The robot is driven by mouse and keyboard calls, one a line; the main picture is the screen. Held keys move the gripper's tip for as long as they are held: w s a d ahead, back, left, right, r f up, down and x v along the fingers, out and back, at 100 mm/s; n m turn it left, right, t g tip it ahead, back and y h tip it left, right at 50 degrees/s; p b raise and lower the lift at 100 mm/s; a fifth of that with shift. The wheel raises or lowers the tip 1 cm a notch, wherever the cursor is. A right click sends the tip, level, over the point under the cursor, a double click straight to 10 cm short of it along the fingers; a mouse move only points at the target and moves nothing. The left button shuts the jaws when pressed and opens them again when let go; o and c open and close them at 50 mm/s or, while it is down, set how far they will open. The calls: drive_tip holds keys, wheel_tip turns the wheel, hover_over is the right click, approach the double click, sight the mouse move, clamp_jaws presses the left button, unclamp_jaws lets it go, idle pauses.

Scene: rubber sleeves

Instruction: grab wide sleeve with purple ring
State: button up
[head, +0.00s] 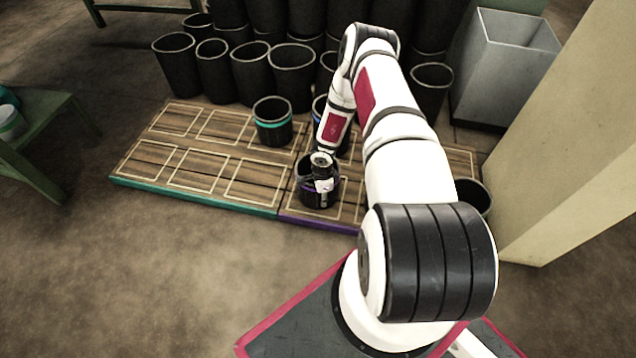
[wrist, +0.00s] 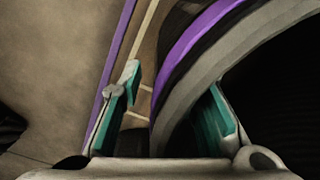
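The dark wide sleeve with a purple ring (head: 304,193) stands upright on the purple-edged part of the wooden platform, in the middle of the head view. My gripper (head: 323,184) is down at its rim and hides part of it. In the wrist view, the sleeve's purple band (wrist: 190,43) and grey rim fill the right side. My gripper (wrist: 173,85) has its teal-padded fingers apart. One finger is outside the sleeve and the other is inside its mouth, with the wall between them. A gap shows between the outer finger and the wall.
A teal-ringed sleeve (head: 273,131) stands behind and left. A blue-ringed sleeve (head: 318,107) is partly hidden by my arm. Several black sleeves (head: 176,70) line the back. A grey bin (head: 505,75) and pale pillar (head: 575,140) are right. The platform's left part (head: 205,165) is mostly clear.

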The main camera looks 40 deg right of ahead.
drive_tip(key=shift+c, duration=0.2)
clamp_jaws()
drive_tip(key=shift+r, duration=0.1)
